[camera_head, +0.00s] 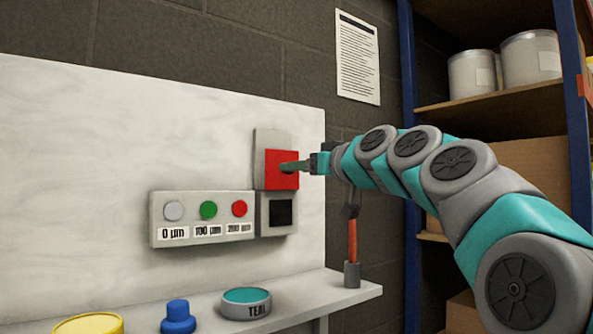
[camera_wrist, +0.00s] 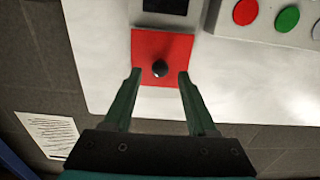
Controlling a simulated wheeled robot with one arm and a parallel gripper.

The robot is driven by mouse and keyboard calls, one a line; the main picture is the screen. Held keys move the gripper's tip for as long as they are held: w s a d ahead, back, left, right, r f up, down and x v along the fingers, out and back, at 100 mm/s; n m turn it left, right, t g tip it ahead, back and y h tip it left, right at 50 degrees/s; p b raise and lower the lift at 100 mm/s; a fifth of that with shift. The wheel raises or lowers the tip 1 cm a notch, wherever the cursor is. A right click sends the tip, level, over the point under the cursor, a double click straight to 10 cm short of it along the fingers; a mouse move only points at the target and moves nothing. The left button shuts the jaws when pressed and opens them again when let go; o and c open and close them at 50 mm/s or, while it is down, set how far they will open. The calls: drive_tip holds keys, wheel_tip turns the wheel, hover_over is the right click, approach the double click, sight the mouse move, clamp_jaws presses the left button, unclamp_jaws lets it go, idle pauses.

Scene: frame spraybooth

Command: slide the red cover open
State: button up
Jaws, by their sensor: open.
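The red cover (camera_head: 277,180) is a square plate on the grey wall unit, above a black square window (camera_head: 281,212). It shows large in the wrist view (camera_wrist: 150,44), with a dark round knob (camera_wrist: 160,68) standing out from it. My gripper (camera_wrist: 160,75) is open, with one finger on each side of the knob and visible gaps between. In the head view my gripper (camera_head: 302,166) reaches in from the right in front of the cover, hiding part of it. The black window also shows at the top of the wrist view (camera_wrist: 166,5).
A grey panel (camera_head: 202,242) with grey, green and red buttons is left of the window. Below, a shelf (camera_head: 335,293) holds a teal-topped tin (camera_head: 245,310), a blue knobbed object (camera_head: 178,320) and a yellow lid (camera_head: 88,324). A red-handled tool (camera_head: 352,240) stands at the shelf's right.

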drive_tip(key=b+v, duration=0.1)
drive_tip(key=v, duration=0.5)
drive_tip(key=shift+s+d, duration=0.1)
idle(0.3)
